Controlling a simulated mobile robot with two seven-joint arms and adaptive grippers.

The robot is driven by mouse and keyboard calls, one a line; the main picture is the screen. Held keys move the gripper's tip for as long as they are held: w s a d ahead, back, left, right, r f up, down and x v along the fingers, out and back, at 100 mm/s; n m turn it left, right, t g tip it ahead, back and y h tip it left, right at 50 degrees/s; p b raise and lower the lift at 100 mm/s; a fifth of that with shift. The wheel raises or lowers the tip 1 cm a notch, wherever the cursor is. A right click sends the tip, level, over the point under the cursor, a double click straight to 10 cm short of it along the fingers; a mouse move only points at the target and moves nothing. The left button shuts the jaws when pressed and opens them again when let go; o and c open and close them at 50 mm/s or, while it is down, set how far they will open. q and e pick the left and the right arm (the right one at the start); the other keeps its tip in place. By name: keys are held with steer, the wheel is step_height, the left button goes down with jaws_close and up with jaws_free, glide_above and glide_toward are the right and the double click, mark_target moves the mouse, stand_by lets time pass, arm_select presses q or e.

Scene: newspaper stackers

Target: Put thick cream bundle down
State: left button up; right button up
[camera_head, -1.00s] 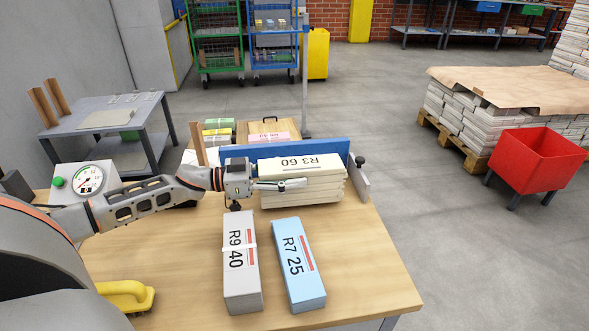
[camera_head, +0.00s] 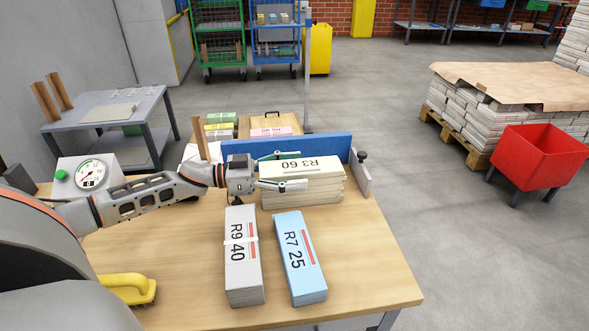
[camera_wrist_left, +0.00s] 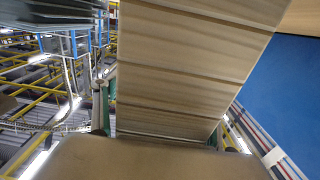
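The thick cream bundle (camera_head: 318,188), labelled R3 60, sits at the back of the wooden table (camera_head: 370,265), alongside the blue fence (camera_head: 330,148). It shows several layers on its front side. My left gripper (camera_head: 284,170) is at the bundle's left end, its fingers spread, one on the far side and one on the near side. In the left wrist view the bundle (camera_wrist_left: 185,75) lies between the two green-edged fingers, with a small gap at the left one. My right gripper is out of view.
A grey bundle R9 40 (camera_head: 243,265) and a blue bundle R7 25 (camera_head: 299,260) lie in front on the table. A grey end plate (camera_head: 360,178) stands at the fence's right end. A dial scale (camera_head: 88,176) and a yellow-handled tool (camera_head: 128,287) are at left. The table's right front is clear.

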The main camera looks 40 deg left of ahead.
arm_select(q)
steer(key=shift+r, duration=0.35)
steer(key=shift+s+a+r, duration=0.1)
steer(key=shift+r, duration=0.15)
steer(key=p+v, duration=0.3)
steer(key=v, duration=0.8)
steer(key=shift+s+a, duration=0.2)
steer(key=shift+s, duration=0.1)
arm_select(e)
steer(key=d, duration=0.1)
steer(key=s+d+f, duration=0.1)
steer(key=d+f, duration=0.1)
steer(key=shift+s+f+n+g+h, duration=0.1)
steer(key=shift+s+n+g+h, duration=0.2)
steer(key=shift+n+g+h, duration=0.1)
arm_select(q)
steer(key=shift+f, duration=0.1)
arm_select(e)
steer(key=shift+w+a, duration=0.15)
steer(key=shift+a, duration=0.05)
